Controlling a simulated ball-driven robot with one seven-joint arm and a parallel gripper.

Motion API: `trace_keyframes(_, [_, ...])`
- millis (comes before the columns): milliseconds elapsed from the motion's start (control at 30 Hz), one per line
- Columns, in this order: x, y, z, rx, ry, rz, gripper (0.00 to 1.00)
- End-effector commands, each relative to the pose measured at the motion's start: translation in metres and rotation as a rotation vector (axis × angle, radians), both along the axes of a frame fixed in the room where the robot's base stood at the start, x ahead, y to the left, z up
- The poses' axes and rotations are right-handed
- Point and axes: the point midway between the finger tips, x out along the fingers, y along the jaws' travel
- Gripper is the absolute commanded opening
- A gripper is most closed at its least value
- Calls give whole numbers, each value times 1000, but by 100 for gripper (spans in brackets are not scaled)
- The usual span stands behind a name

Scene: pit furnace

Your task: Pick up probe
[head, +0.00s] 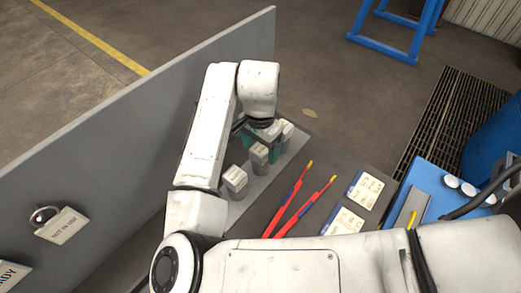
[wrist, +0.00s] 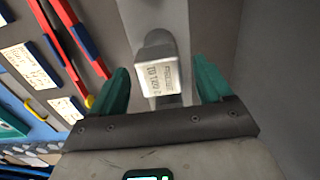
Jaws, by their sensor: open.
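No label that I can read says probe. Two slim red rods with blue bands and yellow tips, a left one (head: 289,198) and a right one (head: 306,208), lie on the dark bench top; red and blue rods also show in the wrist view (wrist: 66,32). Several grey labelled blocks stand on a grey strip, including a near one (head: 235,178) and a middle one (head: 259,154). My gripper (head: 262,138) is open over this row. In the wrist view a grey block with a white label (wrist: 158,74) shows between the green fingers (wrist: 162,85); contact cannot be told.
A tall grey panel (head: 120,130) runs along the left of the bench. Cream label cards (head: 365,188) lie right of the rods. A blue surface (head: 432,180) with white round items is at the right. Floor beyond the bench is open up to a blue stand (head: 385,45).

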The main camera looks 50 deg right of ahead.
Motion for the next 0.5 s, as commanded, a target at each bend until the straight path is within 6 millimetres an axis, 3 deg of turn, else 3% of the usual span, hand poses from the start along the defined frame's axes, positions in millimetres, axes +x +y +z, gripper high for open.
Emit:
trace_keyframes(133, [-1,0,-11,0,1,-2,79])
trace_keyframes(367, [0,0,-12,0,0,-2,78])
trace_keyframes(500, [0,0,-12,0,0,-2,64])
